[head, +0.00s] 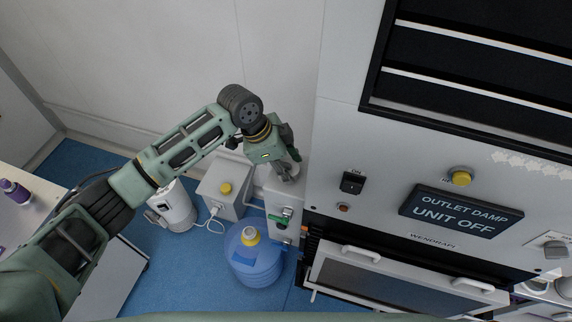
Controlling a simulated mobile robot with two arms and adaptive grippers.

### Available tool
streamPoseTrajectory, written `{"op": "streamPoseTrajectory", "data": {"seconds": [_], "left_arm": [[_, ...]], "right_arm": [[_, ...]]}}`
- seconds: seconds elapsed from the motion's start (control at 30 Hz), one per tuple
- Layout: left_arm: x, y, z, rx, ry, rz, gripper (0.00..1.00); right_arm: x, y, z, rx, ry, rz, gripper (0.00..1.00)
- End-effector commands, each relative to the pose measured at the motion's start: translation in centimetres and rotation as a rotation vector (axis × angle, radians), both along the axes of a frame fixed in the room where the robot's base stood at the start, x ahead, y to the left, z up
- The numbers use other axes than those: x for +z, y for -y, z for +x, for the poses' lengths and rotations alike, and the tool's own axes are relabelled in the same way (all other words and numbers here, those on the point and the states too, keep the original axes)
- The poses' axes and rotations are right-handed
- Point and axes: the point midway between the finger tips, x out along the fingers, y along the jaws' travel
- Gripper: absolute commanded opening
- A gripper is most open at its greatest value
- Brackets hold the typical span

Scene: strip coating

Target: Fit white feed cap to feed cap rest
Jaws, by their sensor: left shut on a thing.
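My left gripper (288,170) reaches down from the upper middle of the head view, beside the left side of the large grey machine. It is shut on a small white piece at its fingertips, which looks like the white feed cap (291,177); the fingers hide much of it. The cap is just above a narrow light-grey box fixed beside the machine. I cannot make out the feed cap rest; it may be hidden under the gripper. I cannot tell whether the cap touches anything below. My right gripper is not in view.
The narrow box (291,207) has a green part on its front. A grey box (224,190) with a yellow knob and a white canister (174,208) stand left. The machine's panel (459,213) reads "UNIT OFF".

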Motion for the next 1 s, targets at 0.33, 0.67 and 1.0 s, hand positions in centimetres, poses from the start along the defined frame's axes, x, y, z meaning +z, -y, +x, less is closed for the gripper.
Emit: {"op": "streamPoseTrajectory", "data": {"seconds": [0.33, 0.67, 1.0], "left_arm": [[0.1, 0.0, 0.0, 0.0, 0.001, -0.001, 0.52], [0.1, 0.0, 0.0, 0.0, 0.0, 0.0, 0.59], [2.3, -0.8, -0.1, 0.001, 0.001, 0.0, 0.59]], "right_arm": [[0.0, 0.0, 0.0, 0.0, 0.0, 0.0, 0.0], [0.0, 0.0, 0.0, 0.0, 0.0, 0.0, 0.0], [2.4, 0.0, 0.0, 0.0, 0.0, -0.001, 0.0]]}}
